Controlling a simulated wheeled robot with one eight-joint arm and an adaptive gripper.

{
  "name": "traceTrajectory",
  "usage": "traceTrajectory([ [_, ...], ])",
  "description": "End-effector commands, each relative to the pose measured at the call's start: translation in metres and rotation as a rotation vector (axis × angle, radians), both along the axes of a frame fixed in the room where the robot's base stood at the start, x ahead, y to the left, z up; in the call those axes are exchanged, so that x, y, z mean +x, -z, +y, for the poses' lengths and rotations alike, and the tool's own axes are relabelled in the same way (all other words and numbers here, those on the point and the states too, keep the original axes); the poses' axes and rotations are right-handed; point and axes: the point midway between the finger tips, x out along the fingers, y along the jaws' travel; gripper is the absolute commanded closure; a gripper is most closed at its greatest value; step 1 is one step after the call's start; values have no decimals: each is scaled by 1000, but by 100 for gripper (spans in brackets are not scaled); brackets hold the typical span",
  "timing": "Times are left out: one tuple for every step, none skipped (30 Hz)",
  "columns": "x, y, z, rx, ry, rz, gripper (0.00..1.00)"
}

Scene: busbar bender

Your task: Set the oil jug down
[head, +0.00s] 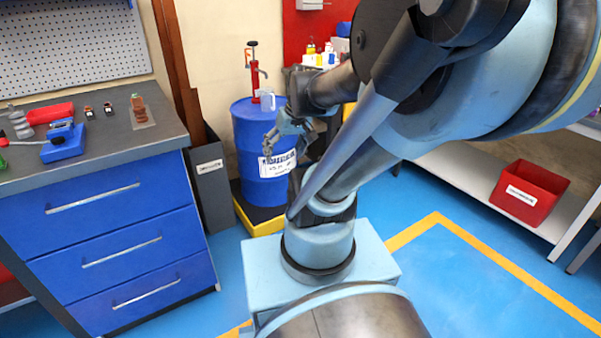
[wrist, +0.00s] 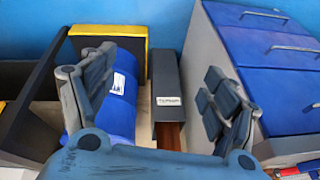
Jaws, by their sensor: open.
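A small pale container, which looks like the oil jug (head: 267,101), stands upright on top of the blue drum (head: 252,130), beside the red hand pump (head: 254,72). My gripper (head: 271,140) is in front of the drum's upper side, lower than the pale container and apart from it. In the wrist view my gripper (wrist: 158,82) has its fingers spread wide with nothing between them. The drum (wrist: 122,95) shows behind the left finger there. I cannot make out the jug in the wrist view.
The drum stands on a yellow-edged pallet (head: 264,222). A dark grey bin (head: 209,185) is between it and the blue drawer cabinet (head: 120,240). Tools lie on the worktop (head: 95,112). A red bin (head: 531,192) sits on a low shelf at right. The blue floor at front right is clear.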

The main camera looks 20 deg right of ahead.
Motion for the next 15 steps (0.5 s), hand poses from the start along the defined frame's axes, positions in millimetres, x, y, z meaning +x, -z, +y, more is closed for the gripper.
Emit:
traceTrajectory([
  [-16, 7, -5, -23, 20, 23, 20],
  [-24, 10, -9, -36, 34, 36, 20],
  [-34, 14, -14, -55, 52, 54, 20],
  [-41, 17, -17, -69, 66, 66, 20],
  [-47, 20, -20, -81, 79, 75, 20],
  [-55, 23, -25, -96, 95, 89, 20],
  [-60, 25, -27, -107, 106, 97, 20],
  [-65, 27, -30, -117, 116, 104, 20],
  [-69, 29, -27, -127, 127, 111, 20],
  [-72, 30, -27, -134, 132, 115, 20],
  [-75, 31, -28, -139, 138, 120, 20],
  [-77, 33, -30, -145, 144, 124, 20],
  [-79, 33, -31, -148, 148, 126, 20],
  [-80, 34, -32, -151, 150, 127, 20],
  [-80, 34, -32, -153, 152, 128, 20],
])
